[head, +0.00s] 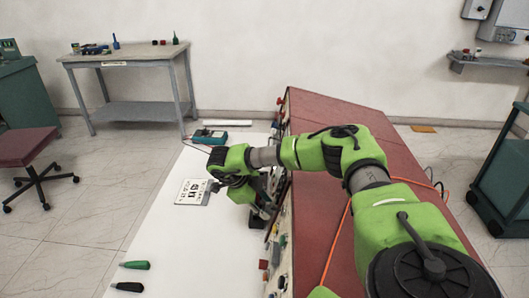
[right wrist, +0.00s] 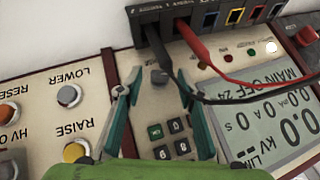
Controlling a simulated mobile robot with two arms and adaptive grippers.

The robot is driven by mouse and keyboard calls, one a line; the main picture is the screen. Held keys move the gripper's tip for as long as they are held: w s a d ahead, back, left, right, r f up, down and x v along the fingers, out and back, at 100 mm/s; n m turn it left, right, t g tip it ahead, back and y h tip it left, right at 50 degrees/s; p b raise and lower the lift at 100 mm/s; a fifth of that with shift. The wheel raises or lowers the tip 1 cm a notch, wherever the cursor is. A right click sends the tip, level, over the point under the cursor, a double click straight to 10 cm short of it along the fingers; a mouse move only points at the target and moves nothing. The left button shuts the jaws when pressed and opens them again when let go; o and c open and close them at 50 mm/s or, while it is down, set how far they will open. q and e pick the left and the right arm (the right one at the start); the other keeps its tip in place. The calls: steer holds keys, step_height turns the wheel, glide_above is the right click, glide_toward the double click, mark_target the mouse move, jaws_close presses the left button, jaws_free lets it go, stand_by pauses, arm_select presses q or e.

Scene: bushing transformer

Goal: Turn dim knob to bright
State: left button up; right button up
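A small dark grey knob (right wrist: 159,77) sits on the beige control panel in the right wrist view, upper middle. It is likely the dim knob, but I cannot read its label. My right gripper (right wrist: 160,82) is open, with one teal-edged finger on each side of this knob and visible gaps between. In the head view my right gripper (head: 258,212) reaches down at the left side of the red-topped console (head: 325,120), where my arm hides the knob. My left gripper is not in view.
Black keypad buttons (right wrist: 154,131) lie just below the knob. Red and black cables (right wrist: 215,62) cross close to the right finger. A display (right wrist: 285,115) is at right; a grey LOWER button (right wrist: 69,95) and yellow RAISE button (right wrist: 74,153) are at left.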

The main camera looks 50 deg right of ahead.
steer(key=shift+f, duration=0.1)
jaws_close()
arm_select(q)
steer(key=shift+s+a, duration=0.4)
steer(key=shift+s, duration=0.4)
arm_select(e)
steer(key=shift+s, duration=0.1)
steer(key=shift+a+f+m+t+h, duration=0.1)
steer(key=shift+a+m+t+h, duration=0.1)
steer(key=shift+m+t+h, duration=0.3)
steer(key=shift+f+h, duration=0.15)
steer(key=shift+h, duration=0.45)
steer(key=shift+s+a+f+m+t+h+b, duration=0.1)
steer(key=shift+m+t+h+b, duration=0.15)
steer(key=shift+m+h+b, duration=0.2)
steer(key=shift+a+f+m+t+h+b, duration=0.1)
steer(key=shift+m+t+h+b, duration=0.15)
steer(key=shift+m+h+b, duration=0.2)
arm_select(q)
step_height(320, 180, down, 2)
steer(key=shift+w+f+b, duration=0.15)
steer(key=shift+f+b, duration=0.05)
steer(key=shift+b, duration=0.1)
arm_select(e)
steer(key=shift+m+h, duration=0.3)
steer(key=shift+h, duration=0.2)
steer(key=shift+r, duration=0.1)
